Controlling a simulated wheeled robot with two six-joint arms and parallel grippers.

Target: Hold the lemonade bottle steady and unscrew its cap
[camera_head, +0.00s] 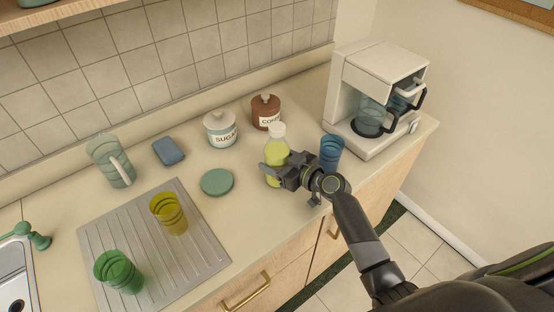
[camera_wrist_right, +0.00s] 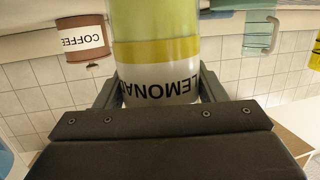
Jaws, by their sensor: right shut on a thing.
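The lemonade bottle (camera_head: 276,149) stands upright on the counter, with yellow-green liquid and a white cap (camera_head: 277,129) on top. My right gripper (camera_head: 276,172) reaches it from the front right and is shut around its lower body. In the right wrist view, which is upside down, the two fingers close on either side of the bottle's white LEMONADE label (camera_wrist_right: 165,88). The cap is out of that view. My left gripper does not show in either view.
A blue cup (camera_head: 331,150) stands just right of the gripper, near a coffee maker (camera_head: 375,95). Sugar (camera_head: 220,129) and coffee (camera_head: 265,110) jars stand behind. A green disc (camera_head: 217,182) lies left of the bottle. Yellow (camera_head: 168,213) and green (camera_head: 118,271) cups stand on the drainboard (camera_head: 205,255).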

